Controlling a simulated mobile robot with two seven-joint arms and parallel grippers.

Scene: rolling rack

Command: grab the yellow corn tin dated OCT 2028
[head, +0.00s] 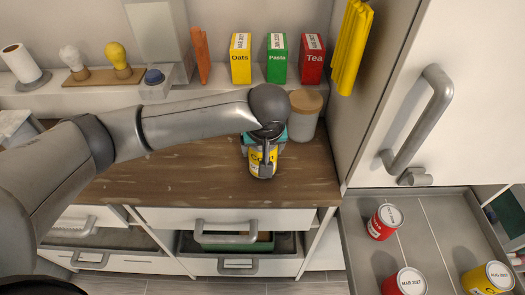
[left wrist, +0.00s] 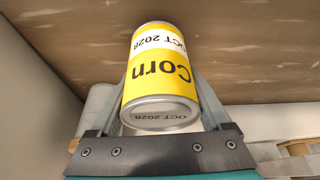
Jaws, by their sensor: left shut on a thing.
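The yellow Corn tin (head: 263,163) is at the front part of the wooden counter in the head view. In the left wrist view the tin (left wrist: 160,75) shows "Corn" and "OCT 2028" on its side, and "OCT 2028" on its grey end. My left gripper (head: 264,151) is shut on this tin, one finger on each side. I cannot tell whether the tin touches the counter. My right gripper is in neither view.
The counter (head: 170,175) is mostly clear; a wooden-lidded canister (head: 304,115) stands just behind the gripper. Oats, Pasta and Tea boxes (head: 277,58) line the shelf. An open pull-out (head: 435,215) at right holds two red tins (head: 380,225) and a yellow one (head: 480,282).

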